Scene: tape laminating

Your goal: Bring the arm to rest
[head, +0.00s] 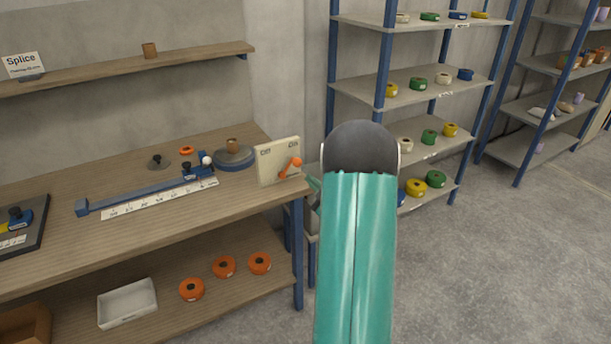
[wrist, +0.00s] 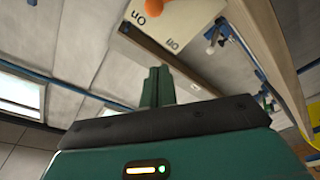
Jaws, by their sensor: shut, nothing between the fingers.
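My gripper (wrist: 158,82) shows in the wrist view with its two green fingers together and nothing between them. In the head view my teal arm rises in front of the right end of the workbench (head: 150,222) and hides most of the gripper. A cream box with an orange lever (head: 278,160) stands at the bench's right end, just left of my arm. The box also shows in the wrist view (wrist: 182,22), upside down and close to the fingers. I cannot tell the exact gap between them.
A blue ruler rail (head: 145,195), a round blue-grey base (head: 234,158) and an orange ring lie on the bench. Orange rolls (head: 224,266) and a white tray (head: 127,303) are on its lower shelf. Shelving (head: 410,80) with tape rolls stands behind my arm. Floor (head: 510,260) at right is clear.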

